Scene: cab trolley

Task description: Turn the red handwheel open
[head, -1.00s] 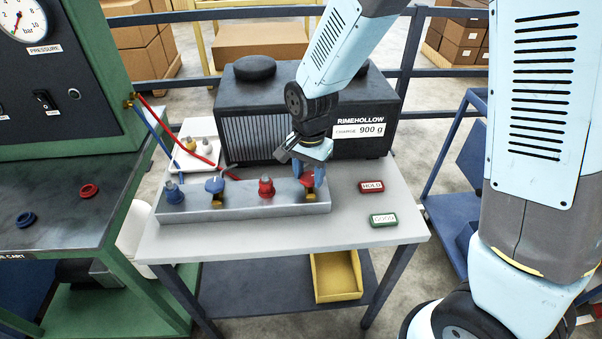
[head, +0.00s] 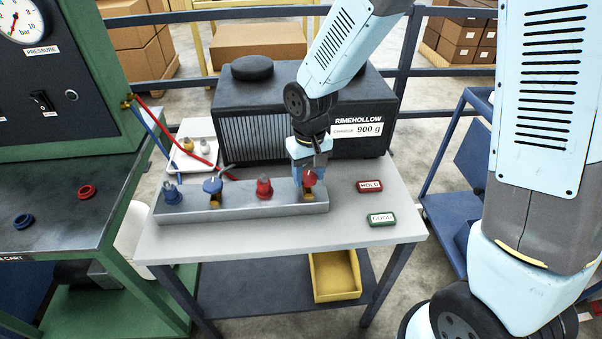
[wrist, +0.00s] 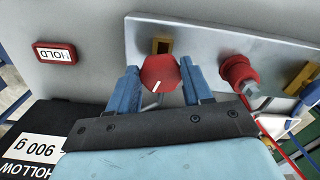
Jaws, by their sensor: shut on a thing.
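The red handwheel (head: 310,178) sits on a brass stem at the right end of the grey metal manifold block (head: 235,203). In the wrist view the red handwheel (wrist: 160,74) shows a white pointer line on its face, and it lies between the two blue fingers. My gripper (head: 308,172) comes down from behind the handwheel and is shut on it; in the wrist view my gripper (wrist: 160,84) has a finger on each side of it. A blue handwheel (head: 213,186) stands further left on the block.
A red fitting (head: 264,189) and a blue fitting (head: 171,193) also stand on the block. The dark RIMEHOLLOW unit (head: 300,110) is close behind. HOLD (head: 370,186) and GOOD (head: 382,219) tags lie to the right. Red and blue hoses run at the left.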

